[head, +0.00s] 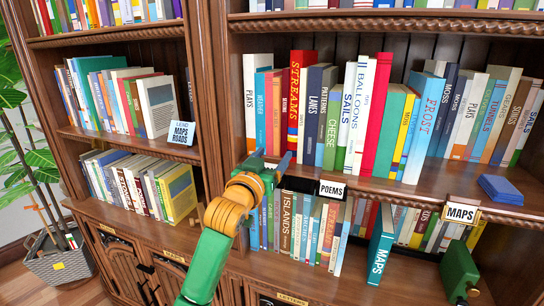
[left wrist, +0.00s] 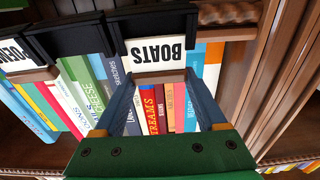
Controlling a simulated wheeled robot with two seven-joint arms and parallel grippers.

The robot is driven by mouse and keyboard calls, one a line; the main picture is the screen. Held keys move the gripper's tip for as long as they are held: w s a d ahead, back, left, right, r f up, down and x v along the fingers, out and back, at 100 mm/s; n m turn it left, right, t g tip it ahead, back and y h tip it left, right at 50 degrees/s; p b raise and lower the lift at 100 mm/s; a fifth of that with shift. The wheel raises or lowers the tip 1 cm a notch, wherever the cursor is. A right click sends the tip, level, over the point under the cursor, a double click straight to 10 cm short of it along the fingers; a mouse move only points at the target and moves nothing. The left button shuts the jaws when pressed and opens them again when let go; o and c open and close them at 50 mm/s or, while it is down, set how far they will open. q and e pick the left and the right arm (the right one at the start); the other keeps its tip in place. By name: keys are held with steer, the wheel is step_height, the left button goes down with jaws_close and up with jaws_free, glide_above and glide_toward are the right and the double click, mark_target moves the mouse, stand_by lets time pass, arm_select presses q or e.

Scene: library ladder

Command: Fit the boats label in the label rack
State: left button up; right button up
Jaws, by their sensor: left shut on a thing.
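The boats label (left wrist: 157,52), white with black letters and a wooden strip along one edge, shows upside down in the left wrist view. My left gripper (left wrist: 160,84) is shut on its wooden strip, with blue fingers at both ends. The black label rack (left wrist: 66,38) runs along the edge and also shows in the head view (head: 298,185). The label's lettered side meets a black rack part; I cannot tell how deep it sits. My right gripper does not show.
A poems label (head: 332,189) sits right of a bare black rack part. A maps label (head: 462,213) is further right. Upright books (head: 330,118) stand behind the gripper. A plant basket (head: 62,262) stands at left.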

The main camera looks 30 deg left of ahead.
arm_select(q)
steer(key=shift+s+f+b, duration=0.2)
steer(key=shift+f+b, duration=0.4)
steer(key=shift+f, duration=0.25)
steer(key=o, duration=1.3)
steer(key=shift+c, duration=0.2)
steer(key=b+v, duration=0.2)
steer(key=v, duration=0.5)
